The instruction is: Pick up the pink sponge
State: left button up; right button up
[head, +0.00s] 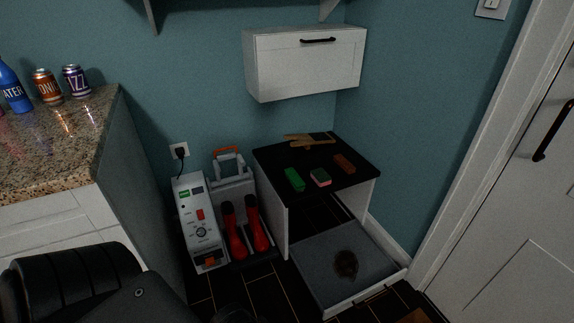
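The pink sponge (320,177) lies on the black top of a low white cabinet (316,160), near its front edge. It looks like a small block with a pink upper face and a greenish layer on its side. A green sponge or brush (294,179) lies just left of it, apart from it. A reddish-brown block (344,163) lies to its right and a bit further back. A dark part of my own arm fills the lower left of the head view. Neither gripper's fingers can be made out, and nothing touches the pink sponge.
Wooden pieces (308,140) lie at the back of the black top. A grey tray (333,267) with a dark stain sits low in front. Red boots (243,232) and a grey machine (200,222) stand left of the cabinet. A white wall cupboard (305,64) hangs above. A granite counter (60,150) is at left.

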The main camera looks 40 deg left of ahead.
aim_at(319, 175)
jog(key=u, duration=1.05)
jog(key=i, duration=1)
jog(key=u, duration=1.1)
